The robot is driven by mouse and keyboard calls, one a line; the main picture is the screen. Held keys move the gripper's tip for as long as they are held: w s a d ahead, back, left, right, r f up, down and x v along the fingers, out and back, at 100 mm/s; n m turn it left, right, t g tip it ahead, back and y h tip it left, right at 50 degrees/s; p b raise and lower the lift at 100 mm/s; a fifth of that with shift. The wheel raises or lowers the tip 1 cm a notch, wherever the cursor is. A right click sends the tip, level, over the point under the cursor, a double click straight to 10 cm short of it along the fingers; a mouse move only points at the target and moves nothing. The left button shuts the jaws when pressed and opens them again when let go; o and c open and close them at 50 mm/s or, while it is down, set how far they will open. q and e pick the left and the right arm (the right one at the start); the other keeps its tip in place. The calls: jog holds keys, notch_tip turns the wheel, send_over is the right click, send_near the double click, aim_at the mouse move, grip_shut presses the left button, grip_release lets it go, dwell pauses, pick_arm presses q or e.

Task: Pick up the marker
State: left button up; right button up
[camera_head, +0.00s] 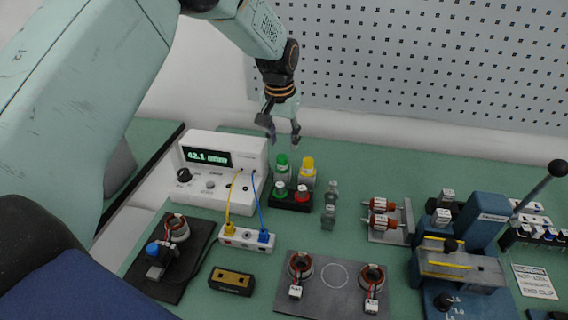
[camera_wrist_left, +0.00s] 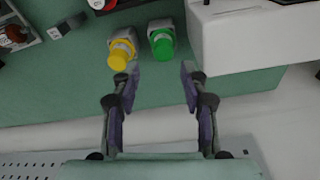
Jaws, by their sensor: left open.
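I cannot pick out a marker for certain. Two capped containers stand at the back of the bench: one with a green cap (camera_head: 282,161) and one with a yellow cap (camera_head: 308,164). In the left wrist view the green cap (camera_wrist_left: 162,44) and the yellow cap (camera_wrist_left: 121,54) are just beyond the fingertips. My left gripper (camera_head: 282,136) is open and empty, pointing down above and behind these containers. In the left wrist view its fingers (camera_wrist_left: 158,78) are spread, touching neither cap clearly. A small grey upright item (camera_head: 329,207) stands to their right. My right gripper is not in view.
A white meter (camera_head: 207,160) stands left of the containers, with yellow and blue leads to a white socket block (camera_head: 245,238). A dark box with green and red buttons (camera_head: 291,200) is in front of them. A blue press (camera_head: 470,270) stands right. A perforated panel (camera_head: 430,60) is behind.

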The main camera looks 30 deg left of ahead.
aim_at(282, 157)
pick_arm(q)
notch_tip(282, 157, down, 7)
jog(key=shift+w+a+f, duration=0.1)
jog(key=shift+w+a, duration=0.05)
jog(key=shift+w+a+f, duration=0.25)
jog(key=shift+f, duration=0.1)
jog(key=shift+s+r, duration=0.15)
jog(key=shift+s, duration=0.05)
jog(key=shift+c, duration=0.5)
jog(key=shift+s+d+r, duration=0.1)
jog(key=shift+d+r, duration=0.05)
jog(key=shift+d, duration=0.05)
jog(key=shift+c, duration=1.4)
jog(key=c, duration=0.3)
jog(key=shift+a, duration=0.1)
grip_shut()
